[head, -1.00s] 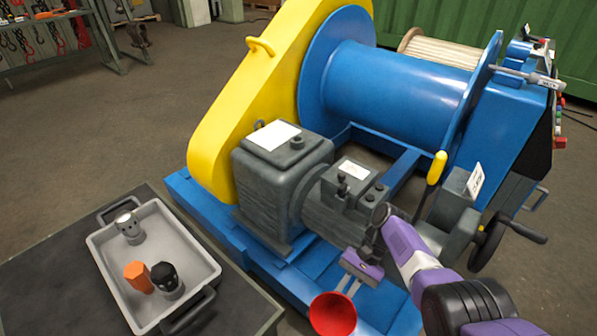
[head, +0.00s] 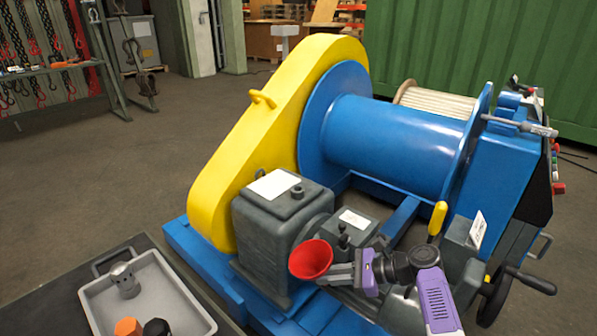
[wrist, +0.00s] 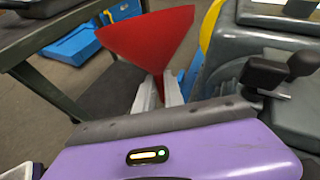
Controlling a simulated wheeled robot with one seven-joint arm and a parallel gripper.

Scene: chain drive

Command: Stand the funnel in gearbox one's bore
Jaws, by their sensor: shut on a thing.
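The red funnel (head: 311,259) is held in my gripper (head: 340,275), its wide mouth showing in the head view. In the wrist view the funnel (wrist: 150,40) stands mouth up, slightly tilted, with its narrow lower part between the two pale fingers (wrist: 158,97). The grey gearbox (head: 283,222) with a white label on top is behind and left of the funnel.
A blue winch drum (head: 395,145) and yellow chain guard (head: 235,165) rise behind. A second grey unit (head: 357,228) with a label and dark knob stands right of the gearbox. A grey tray (head: 165,290) with several fittings sits on the dark table at lower left.

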